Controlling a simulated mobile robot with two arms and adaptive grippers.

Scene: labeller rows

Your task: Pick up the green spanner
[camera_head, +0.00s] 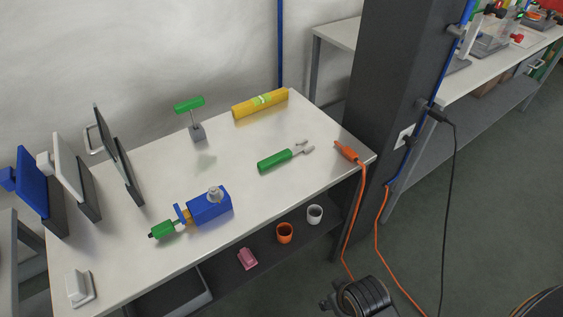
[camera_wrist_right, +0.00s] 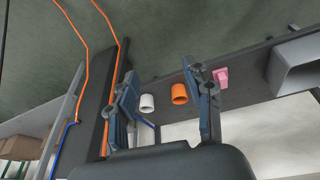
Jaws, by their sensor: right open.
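The green spanner (camera_head: 275,161) lies flat on the white table in the head view, right of the middle. Its green handle points to the lower left and its grey forked head to the upper right. My right gripper (camera_wrist_right: 163,88) shows in the right wrist view, its two fingers spread with nothing between them. A dark, ridged part at the bottom of the head view seems to be my right arm, in front of the table and apart from the spanner. The spanner does not show in the wrist view. My left gripper is not in view.
On the table (camera_head: 215,160) are a yellow cylinder (camera_head: 260,103), a blue device (camera_head: 209,206), an orange-handled tool (camera_head: 346,151) with a cable, and upright panels at left. A dark pillar (camera_head: 385,75) stands at right. Orange (camera_head: 285,233) and white (camera_head: 314,214) cups sit on the lower shelf.

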